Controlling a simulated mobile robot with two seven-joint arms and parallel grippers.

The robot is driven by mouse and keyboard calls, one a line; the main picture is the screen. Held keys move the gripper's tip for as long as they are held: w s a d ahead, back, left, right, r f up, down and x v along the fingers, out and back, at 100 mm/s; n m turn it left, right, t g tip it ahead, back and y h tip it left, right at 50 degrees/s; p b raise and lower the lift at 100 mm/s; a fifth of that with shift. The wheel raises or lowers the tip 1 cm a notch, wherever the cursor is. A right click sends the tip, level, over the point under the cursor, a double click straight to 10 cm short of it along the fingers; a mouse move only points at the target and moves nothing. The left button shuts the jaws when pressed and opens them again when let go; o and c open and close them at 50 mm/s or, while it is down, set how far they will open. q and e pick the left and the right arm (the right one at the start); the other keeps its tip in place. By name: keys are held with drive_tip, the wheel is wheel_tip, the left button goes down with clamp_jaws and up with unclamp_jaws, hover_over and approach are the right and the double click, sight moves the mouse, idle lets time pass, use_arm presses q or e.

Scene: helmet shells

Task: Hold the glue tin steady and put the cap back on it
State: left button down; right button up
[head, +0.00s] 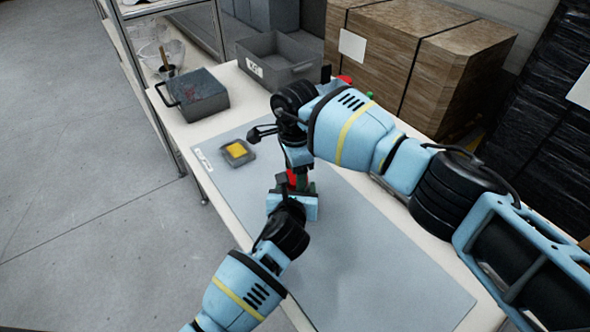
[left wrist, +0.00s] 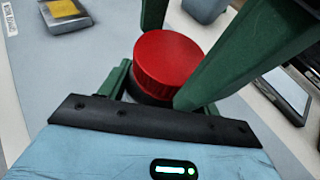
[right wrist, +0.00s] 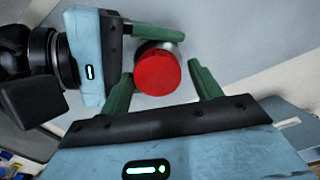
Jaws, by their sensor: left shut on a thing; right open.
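The glue tin (right wrist: 172,34) is a grey metal can, mostly hidden by its red cap (right wrist: 157,72) and the grippers. The cap sits at the tin's top end; whether it is fully seated I cannot tell. It also shows in the left wrist view (left wrist: 169,66). My left gripper (head: 302,189) is shut on the tin above the grey mat. My right gripper (right wrist: 163,80) is open, its green fingers on either side of the cap, with a gap visible at the right finger. In the head view my arms hide most of the tin.
A small grey tray with a yellow pad (head: 237,150) lies on the grey mat (head: 385,265). A grey metal box (head: 198,98) and an open grey bin (head: 275,62) stand at the far end. Large brown boxes (head: 450,55) rise behind. The mat's near part is clear.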

drive_tip(key=shift+s+a+r, duration=0.1)
drive_tip(key=shift+s+r, duration=0.05)
drive_tip(key=shift+r, duration=2.05)
drive_tip(key=shift+c, duration=0.7)
drive_tip(key=shift+r, duration=0.15)
drive_tip(key=shift+c, duration=0.6)
drive_tip(key=shift+r+n, duration=1.6)
drive_tip(key=shift+n, duration=0.1)
drive_tip(key=shift+f, duration=0.15)
drive_tip(key=shift+f, duration=3.9)
drive_tip(key=c, duration=0.8)
drive_tip(key=shift+m, duration=1.7)
